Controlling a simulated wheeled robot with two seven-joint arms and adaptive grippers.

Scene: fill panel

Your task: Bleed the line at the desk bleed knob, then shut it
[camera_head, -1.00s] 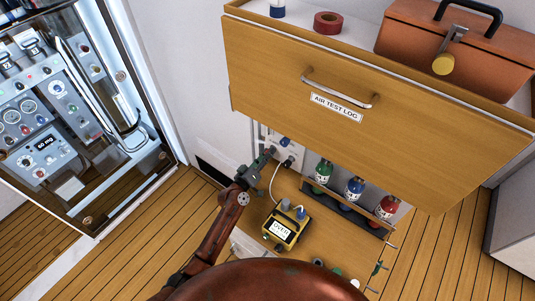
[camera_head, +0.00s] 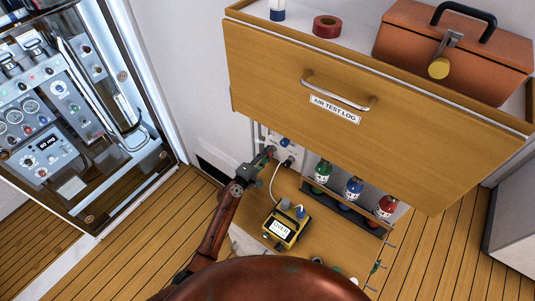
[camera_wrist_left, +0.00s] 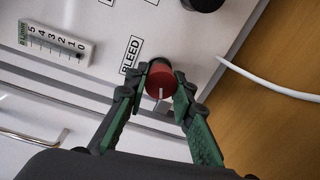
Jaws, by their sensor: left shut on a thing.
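The red bleed knob (camera_wrist_left: 160,76) sits on a pale panel beside a BLEED label (camera_wrist_left: 131,55) in the left wrist view. A white mark shows on its face. My left gripper (camera_wrist_left: 162,90) is shut on the knob, with a green-padded finger on either side. In the head view my left gripper (camera_head: 264,158) is at the small panel (camera_head: 291,153) under the overhanging drawer, and it hides the knob there. A scale numbered 0 to 5 (camera_wrist_left: 55,43) is left of the label. My right gripper is not in view.
A yellow meter reading OVER (camera_head: 281,231) stands on the wooden desk, with a white hose (camera_head: 273,183) running to the panel. Green, blue and red bottles (camera_head: 353,189) stand to the right. The AIR TEST LOG drawer (camera_head: 410,140) overhangs the desk.

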